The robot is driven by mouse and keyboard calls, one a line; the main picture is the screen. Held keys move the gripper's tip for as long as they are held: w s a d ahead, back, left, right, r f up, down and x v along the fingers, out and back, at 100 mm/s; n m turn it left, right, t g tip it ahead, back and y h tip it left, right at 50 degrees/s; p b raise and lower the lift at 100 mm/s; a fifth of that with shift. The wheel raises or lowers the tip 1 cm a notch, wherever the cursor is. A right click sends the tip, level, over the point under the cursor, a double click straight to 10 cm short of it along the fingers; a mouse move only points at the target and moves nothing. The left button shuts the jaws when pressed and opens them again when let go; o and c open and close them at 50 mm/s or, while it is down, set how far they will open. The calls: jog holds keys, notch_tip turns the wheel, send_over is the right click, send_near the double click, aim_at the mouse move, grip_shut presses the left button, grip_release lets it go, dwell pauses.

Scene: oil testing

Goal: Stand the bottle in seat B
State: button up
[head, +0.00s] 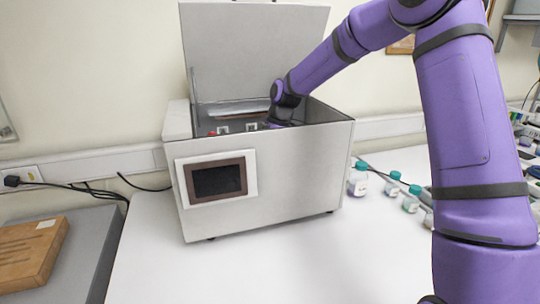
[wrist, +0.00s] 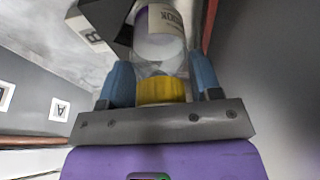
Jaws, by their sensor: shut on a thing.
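My gripper (wrist: 162,72) is shut on a bottle (wrist: 158,45) in the wrist view. Its blue fingers are on either side of the neck, below a yellow cap (wrist: 163,91). The bottle has a pale printed label. A B plate (wrist: 93,38) is just left of the bottle, beside a dark block (wrist: 112,18) that may be part of seat B. An A plate (wrist: 60,109) is further left. I cannot tell whether the bottle's base touches a seat. In the head view my wrist is inside the open tester (head: 266,170), whose front wall hides the bottle and my fingers.
The tester's lid (head: 250,50) stands raised at the back. Two small white plates (head: 223,130) and a red part (head: 212,134) show inside. Several teal-capped bottles (head: 358,179) stand to the right. The table front is clear. A wooden board (head: 32,255) lies at left.

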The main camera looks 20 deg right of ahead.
jog(key=shift+f, duration=0.6)
jog(key=o, duration=1)
jog(key=shift+f, duration=0.1)
jog(key=shift+o, duration=0.2)
jog(key=v, duration=1.2)
